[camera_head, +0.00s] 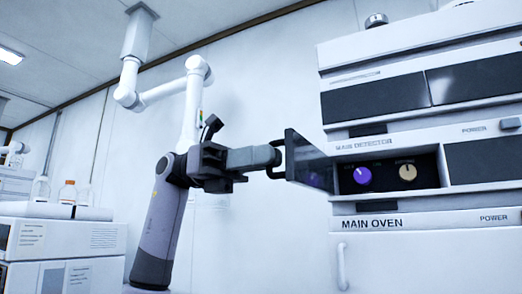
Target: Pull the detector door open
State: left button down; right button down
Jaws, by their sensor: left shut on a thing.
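The detector door (309,163) is a dark panel hinged on the unit marked MAIN DETECTOR (365,143). It stands swung out from the front, angled toward the left. The opening behind it shows a purple knob (362,176) and a beige knob (407,172). The fingers hide part of the handle. My right gripper is not in view.
The MAIN OVEN unit (400,223) is below the detector, with a pale vertical handle (342,266). Another unit with dark panels (376,101) is above. Bare wall (262,235) lies behind my arm.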

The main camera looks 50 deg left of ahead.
pick_arm(q)
jog(key=shift+a+r, duration=0.15)
jog(key=shift+a, duration=0.05)
dwell(0.3)
jog(key=c, duration=1.2)
grip_release()
jog(key=shift+w+d, duration=0.1)
jog(key=shift+w, duration=0.05)
jog(key=p+v, duration=0.1)
jog(key=v, duration=0.6)
